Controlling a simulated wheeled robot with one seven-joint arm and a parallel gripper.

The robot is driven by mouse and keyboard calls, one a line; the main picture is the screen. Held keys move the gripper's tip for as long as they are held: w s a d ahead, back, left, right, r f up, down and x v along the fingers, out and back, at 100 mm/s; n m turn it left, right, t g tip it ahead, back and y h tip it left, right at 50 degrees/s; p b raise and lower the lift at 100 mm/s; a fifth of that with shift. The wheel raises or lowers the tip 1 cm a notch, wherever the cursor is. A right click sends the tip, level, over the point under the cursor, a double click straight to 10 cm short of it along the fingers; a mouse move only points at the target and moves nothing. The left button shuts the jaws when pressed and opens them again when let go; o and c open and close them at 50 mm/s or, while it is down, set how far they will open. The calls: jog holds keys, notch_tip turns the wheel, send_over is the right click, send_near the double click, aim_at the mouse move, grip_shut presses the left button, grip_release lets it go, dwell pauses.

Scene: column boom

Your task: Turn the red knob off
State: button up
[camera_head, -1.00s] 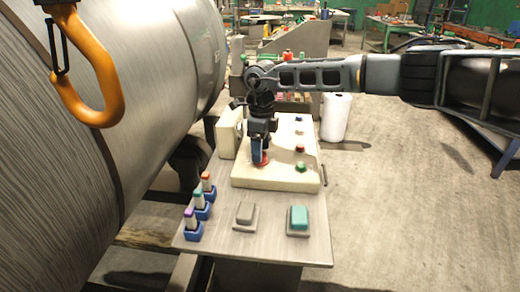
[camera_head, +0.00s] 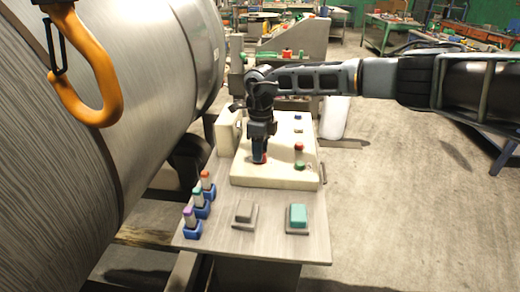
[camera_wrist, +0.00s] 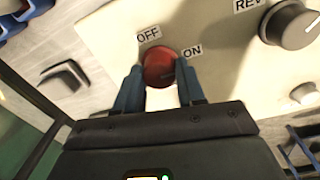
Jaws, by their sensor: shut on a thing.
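The red knob (camera_wrist: 158,66) sits on the cream control panel (camera_wrist: 225,75), with OFF and ON labels beside it in the wrist view. Its pointer mark lies toward the ON label (camera_wrist: 191,52). The OFF label (camera_wrist: 149,34) is above the knob. My gripper (camera_wrist: 160,78) has its two blue fingers on either side of the knob, shut on it. In the head view my gripper (camera_head: 259,158) points down onto the panel (camera_head: 275,180) and hides most of the red knob (camera_head: 266,159).
Red (camera_head: 299,147) and green (camera_head: 299,166) buttons are to the right. The table (camera_head: 265,246) holds a grey switch (camera_head: 244,212), a teal switch (camera_head: 298,215) and several blue holders. A large metal cylinder (camera_head: 130,130) is at left.

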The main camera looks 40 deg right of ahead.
jog(key=shift+n, duration=0.4)
jog(key=shift+c, duration=0.2)
jog(key=n+b, duration=0.2)
jog(key=n, duration=0.2)
jog(key=shift+b, duration=0.3)
jog(key=n+b, duration=0.2)
jog(key=n, duration=0.2)
jog(key=shift+w+n, duration=0.1)
jog(key=shift+n, duration=0.2)
jog(key=n+b, duration=0.1)
jog(key=n, duration=0.3)
jog(key=shift+b, duration=0.3)
jog(key=n+b, duration=0.1)
jog(key=n, duration=0.3)
jog(key=shift+h, duration=0.3)
jog(key=shift+r+n, duration=0.1)
jog(key=shift+n, duration=0.3)
jog(key=o, duration=1)
jog(key=shift+o, duration=0.2)
